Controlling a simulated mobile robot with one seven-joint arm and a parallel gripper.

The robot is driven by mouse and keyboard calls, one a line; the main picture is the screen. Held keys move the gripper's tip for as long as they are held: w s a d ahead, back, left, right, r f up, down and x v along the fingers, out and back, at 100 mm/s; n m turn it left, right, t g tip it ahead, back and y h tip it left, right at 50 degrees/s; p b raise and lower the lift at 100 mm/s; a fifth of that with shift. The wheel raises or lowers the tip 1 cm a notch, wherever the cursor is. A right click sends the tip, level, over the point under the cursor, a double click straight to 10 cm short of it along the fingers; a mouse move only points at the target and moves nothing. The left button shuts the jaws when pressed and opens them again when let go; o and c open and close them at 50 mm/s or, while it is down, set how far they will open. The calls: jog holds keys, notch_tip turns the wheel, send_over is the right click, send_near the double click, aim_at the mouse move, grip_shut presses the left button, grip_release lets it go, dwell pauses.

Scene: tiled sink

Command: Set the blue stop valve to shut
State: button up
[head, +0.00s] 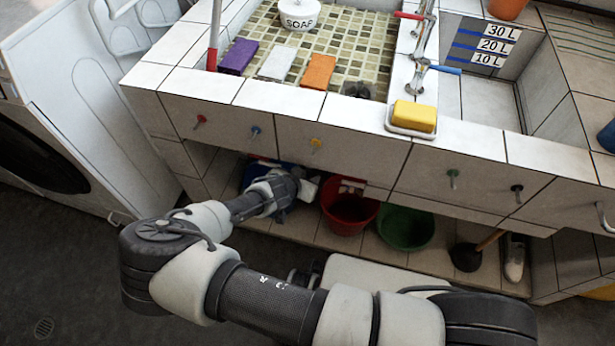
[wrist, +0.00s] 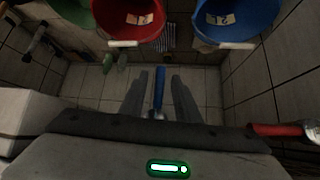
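My gripper (wrist: 160,92) is open, with one dark finger on each side of the lever. A gap shows on both sides, so the fingers do not appear to press on it. In the head view my wrist is under the sink front, and the fingertips and the blue valve are hidden there.
A red valve handle (wrist: 283,130) is at right in the wrist view. Blue (wrist: 249,20), red (wrist: 128,18) and green buckets stand under the sink; the red (head: 348,212) and green (head: 405,229) ones sit right of my wrist. The tiled sink front (head: 290,130) is above it.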

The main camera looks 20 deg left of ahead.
jog(key=p+v, duration=0.2)
jog(key=v, duration=0.9)
jog(key=shift+s+r+p, duration=0.25)
jog(key=shift+r+p, duration=0.05)
jog(key=shift+s+a, duration=0.1)
jog(key=shift+s, duration=0.05)
